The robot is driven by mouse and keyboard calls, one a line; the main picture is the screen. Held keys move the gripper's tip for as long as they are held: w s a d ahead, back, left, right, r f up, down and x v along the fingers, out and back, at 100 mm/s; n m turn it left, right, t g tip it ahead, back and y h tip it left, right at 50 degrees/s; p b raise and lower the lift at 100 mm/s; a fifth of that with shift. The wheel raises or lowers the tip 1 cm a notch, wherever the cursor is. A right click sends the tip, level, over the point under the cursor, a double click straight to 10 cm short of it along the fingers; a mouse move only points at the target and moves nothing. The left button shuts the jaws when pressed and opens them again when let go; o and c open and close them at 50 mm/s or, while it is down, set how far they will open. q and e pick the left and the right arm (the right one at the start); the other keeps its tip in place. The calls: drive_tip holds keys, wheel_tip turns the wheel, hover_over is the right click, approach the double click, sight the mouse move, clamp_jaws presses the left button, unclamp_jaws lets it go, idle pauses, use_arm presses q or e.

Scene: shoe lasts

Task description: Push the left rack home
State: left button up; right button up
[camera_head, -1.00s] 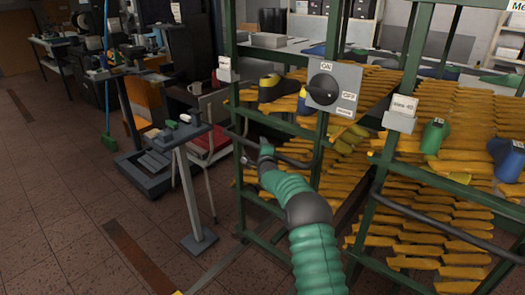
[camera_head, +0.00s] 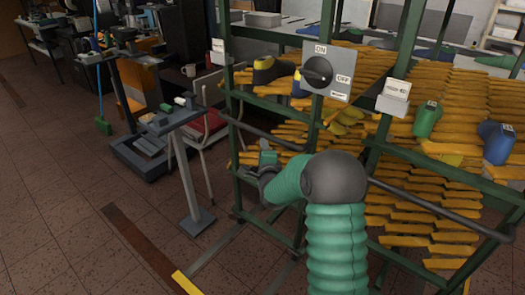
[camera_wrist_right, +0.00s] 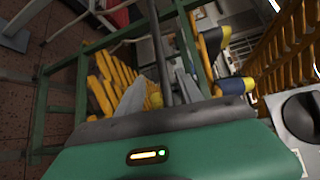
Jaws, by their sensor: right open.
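The left rack (camera_head: 232,160) is a green frame filled with orange-yellow shoe lasts, standing left of centre in the head view. A dark handle bar (camera_head: 240,125) crosses its front. My right gripper (camera_head: 266,168) is just below and in front of this bar in the head view. In the right wrist view my right gripper (camera_wrist_right: 155,95) is open, with a dark bar (camera_wrist_right: 157,45) running between its two grey fingers. I cannot tell whether they touch it. My left gripper is not in view.
A second green rack (camera_head: 378,140) of lasts, with its own dark bar (camera_head: 435,207), stands to the right. An ON/OFF switch box (camera_head: 328,72) is in front. A grey stand (camera_head: 187,170) and chair (camera_head: 205,125) are at left.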

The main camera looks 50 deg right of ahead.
drive_tip(key=shift+c, duration=0.2)
